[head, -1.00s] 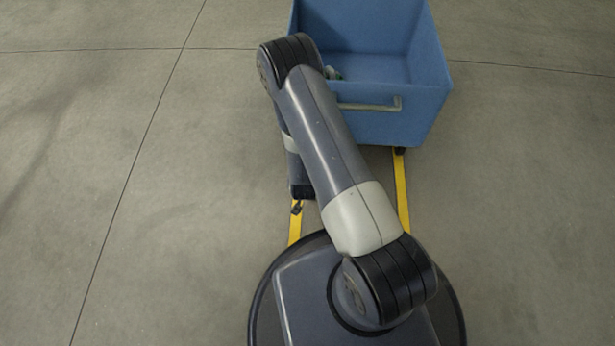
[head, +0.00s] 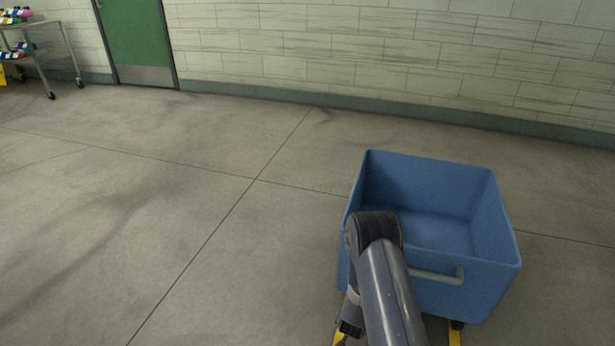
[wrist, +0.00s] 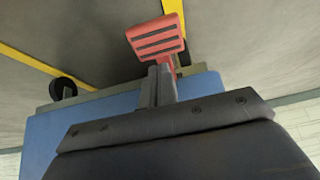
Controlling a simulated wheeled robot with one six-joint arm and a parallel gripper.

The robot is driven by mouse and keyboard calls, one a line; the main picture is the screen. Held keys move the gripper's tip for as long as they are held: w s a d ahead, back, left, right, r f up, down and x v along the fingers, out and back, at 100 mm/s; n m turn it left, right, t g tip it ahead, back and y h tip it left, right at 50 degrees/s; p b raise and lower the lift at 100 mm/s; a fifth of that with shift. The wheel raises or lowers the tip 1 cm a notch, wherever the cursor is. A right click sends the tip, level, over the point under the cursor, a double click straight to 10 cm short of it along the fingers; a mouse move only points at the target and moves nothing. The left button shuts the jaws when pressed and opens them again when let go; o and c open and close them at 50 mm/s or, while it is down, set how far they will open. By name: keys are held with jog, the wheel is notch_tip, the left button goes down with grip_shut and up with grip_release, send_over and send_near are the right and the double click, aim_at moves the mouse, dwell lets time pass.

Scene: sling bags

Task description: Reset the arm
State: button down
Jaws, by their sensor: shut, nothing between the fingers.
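In the head view my arm (head: 385,285) rises in front of the bin's near left corner and bends down on the left. My gripper is not clear there.
The blue bin (head: 490,285) has a grey handle (head: 437,276) and stands on casters over yellow floor strips (head: 455,338). Its visible floor is bare. A green door (head: 137,40) and a wheeled rack (head: 45,50) with colourful items are at the back left. The floor left of the bin is clear.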

jog(key=shift+w+r, duration=0.15)
jog(key=shift+r, duration=0.1)
jog(key=shift+w+d+r+p, duration=0.15)
jog(key=shift+r+p, duration=0.15)
jog(key=shift+p, duration=0.15)
